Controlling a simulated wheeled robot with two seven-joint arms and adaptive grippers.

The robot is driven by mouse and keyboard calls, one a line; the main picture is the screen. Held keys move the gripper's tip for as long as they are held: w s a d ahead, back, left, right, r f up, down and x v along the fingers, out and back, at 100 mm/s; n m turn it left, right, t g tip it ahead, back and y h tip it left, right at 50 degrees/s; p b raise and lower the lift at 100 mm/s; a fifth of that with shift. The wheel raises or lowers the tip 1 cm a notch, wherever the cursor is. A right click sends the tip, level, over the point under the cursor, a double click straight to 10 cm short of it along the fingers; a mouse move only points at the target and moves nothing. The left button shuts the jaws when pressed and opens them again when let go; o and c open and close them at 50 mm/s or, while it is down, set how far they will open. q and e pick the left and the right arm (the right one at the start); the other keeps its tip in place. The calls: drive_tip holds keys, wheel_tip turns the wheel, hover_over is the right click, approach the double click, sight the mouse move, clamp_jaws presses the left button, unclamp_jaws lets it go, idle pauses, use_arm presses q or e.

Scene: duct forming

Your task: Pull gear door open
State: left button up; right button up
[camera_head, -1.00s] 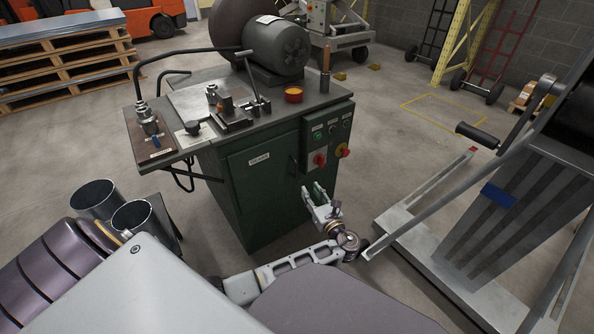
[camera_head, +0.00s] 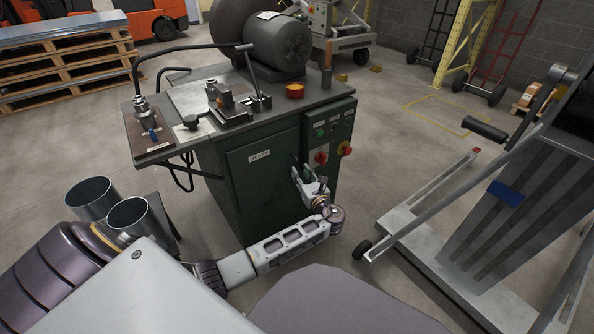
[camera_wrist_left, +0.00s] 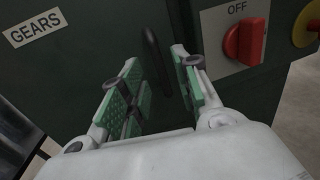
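The green gear door (camera_head: 262,185) with its "GEARS" label is on the front of the dark green machine cabinet, and it looks closed. Its dark vertical handle (camera_wrist_left: 157,62) shows in the left wrist view. My left gripper (camera_head: 302,172) is at the right side of the door, in front of the handle. In the left wrist view the green-padded fingers of the left gripper (camera_wrist_left: 158,85) are apart, with the handle between them. Neither pad clearly touches it. In the head view the fingers partly hide the handle. My right gripper is not in view.
A red OFF switch (camera_wrist_left: 244,42) is close to the right finger, with a red knob on a yellow plate (camera_head: 344,148) beyond it. A grey wheeled frame (camera_head: 420,225) stands at right. Two metal tubes (camera_head: 92,198) are at left.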

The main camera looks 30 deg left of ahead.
sight(297, 167)
use_arm(q)
drive_tip(key=shift+b+x, duration=0.7)
drive_tip(key=shift+x, duration=1.45)
clamp_jaws()
